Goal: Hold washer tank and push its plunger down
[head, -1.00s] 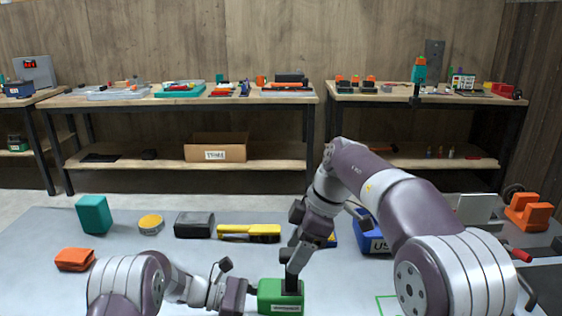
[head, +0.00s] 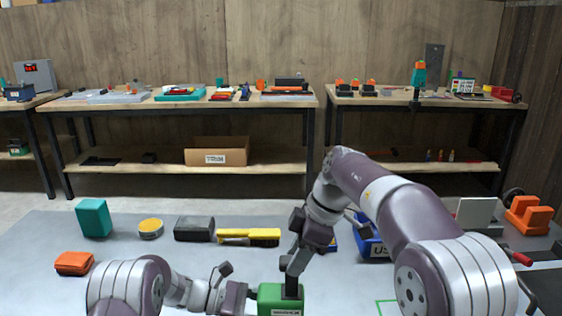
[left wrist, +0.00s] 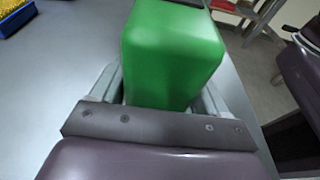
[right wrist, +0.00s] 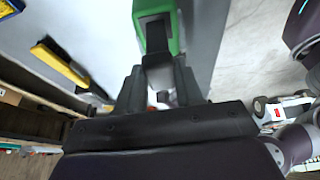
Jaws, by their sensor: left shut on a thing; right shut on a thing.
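The green washer tank (head: 281,298) stands upright at the front middle of the grey table, with a white label on its front. My left gripper (left wrist: 160,95) is shut on the tank's sides; the green body (left wrist: 170,50) fills the space between its fingers in the left wrist view. The dark plunger (head: 291,285) rises from the tank's top. My right gripper (head: 291,266) is above the tank, pointing down, shut on the plunger. In the right wrist view the plunger (right wrist: 160,80) shows between the right gripper's fingers (right wrist: 160,90), over the green tank (right wrist: 170,30).
On the table lie a teal block (head: 92,218), a yellow round tin (head: 151,229), a dark box (head: 194,229), a yellow brush (head: 249,237) and an orange block (head: 74,263). A blue bin (head: 372,240) stands behind my right arm. An orange stand (head: 528,215) is at right.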

